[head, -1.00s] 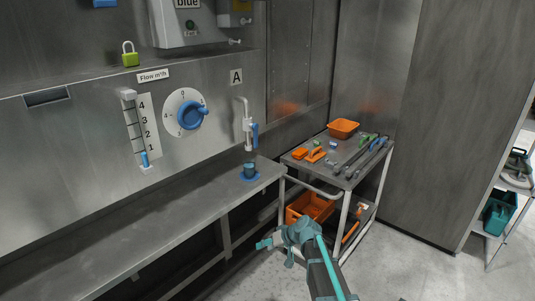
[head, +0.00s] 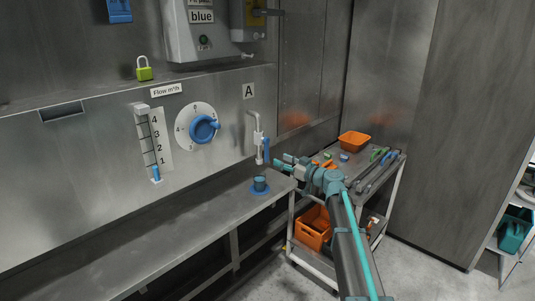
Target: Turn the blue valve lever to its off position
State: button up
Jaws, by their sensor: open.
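The blue valve lever (head: 266,149) hangs roughly vertical on the right side of a white pipe (head: 256,138) below the label A. My gripper (head: 281,162) is raised just right of the lever and slightly lower in the picture, its fingers pointing left towards it. The jaws are open with nothing between them. A small gap shows between fingertips and lever; I cannot tell the depth between them. A blue cup (head: 260,184) stands on the ledge below the pipe.
A blue dial (head: 203,129) and a flow gauge (head: 154,143) are on the panel at left. A green padlock (head: 144,69) sits on the upper shelf. A tool cart (head: 291,229) with an orange bin (head: 354,141) stands behind my arm. The steel ledge (head: 150,240) is mostly clear.

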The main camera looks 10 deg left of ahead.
aim_at(268, 154)
jog(key=p+x, duration=0.3)
jog(key=x, duration=0.6)
grip_shut()
